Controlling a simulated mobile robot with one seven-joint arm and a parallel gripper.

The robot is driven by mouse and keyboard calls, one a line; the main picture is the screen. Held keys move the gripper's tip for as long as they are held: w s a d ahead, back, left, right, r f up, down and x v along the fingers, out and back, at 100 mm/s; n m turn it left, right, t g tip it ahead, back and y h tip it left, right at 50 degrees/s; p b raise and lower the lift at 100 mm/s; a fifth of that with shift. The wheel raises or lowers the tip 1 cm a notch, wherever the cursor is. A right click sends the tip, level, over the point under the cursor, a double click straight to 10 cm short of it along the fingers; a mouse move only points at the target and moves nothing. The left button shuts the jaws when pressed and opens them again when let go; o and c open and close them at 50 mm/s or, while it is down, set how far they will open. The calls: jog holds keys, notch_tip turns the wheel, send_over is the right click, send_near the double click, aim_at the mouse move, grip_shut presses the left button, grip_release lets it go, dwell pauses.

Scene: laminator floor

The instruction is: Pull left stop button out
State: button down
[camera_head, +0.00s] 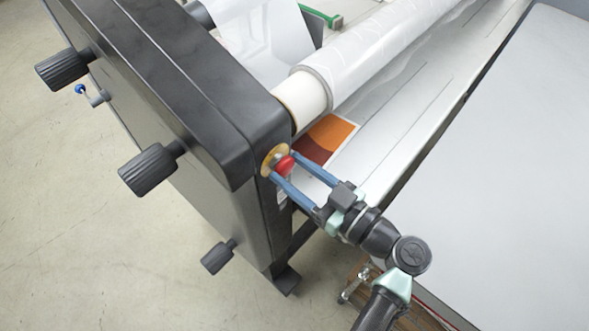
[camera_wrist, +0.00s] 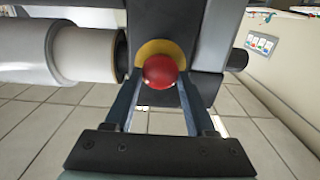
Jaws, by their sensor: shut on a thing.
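The left stop button (camera_head: 285,165) is a red mushroom knob on a yellow round plate (camera_head: 270,158), set on the end face of the laminator's black side housing. In the wrist view the red knob (camera_wrist: 161,71) sits in front of the yellow plate (camera_wrist: 152,48), in the middle. My gripper (camera_head: 283,165) has its two blue fingers on either side of the knob and is shut on it. In the wrist view the fingers (camera_wrist: 160,84) reach up to the knob's lower left and right sides. Whether the button is pushed in or out cannot be told.
The black housing (camera_head: 150,90) carries several black knobs, one of them at its middle (camera_head: 148,168). A white film roll (camera_head: 350,65) lies right of it, above an orange and brown print (camera_head: 325,138). A wide grey table (camera_head: 500,170) fills the right. The floor (camera_head: 60,240) at left is clear.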

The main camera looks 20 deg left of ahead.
jog(key=shift+s+d+f+b, duration=0.15)
jog(key=shift+d+b, duration=0.25)
jog(key=shift+b, duration=0.45)
jog(key=shift+d+b, duration=0.3)
jog(key=shift+b, duration=0.05)
jog(key=c, duration=0.7)
grip_release()
jog(key=o, duration=0.5)
jog(key=shift+s+d+r, duration=0.1)
jog(key=shift+s+r, duration=0.05)
jog(key=shift+r, duration=0.05)
jog(key=shift+c, duration=0.2)
jog(key=b+v, duration=0.4)
jog(key=v, duration=0.9)
jog(key=shift+b, duration=0.3)
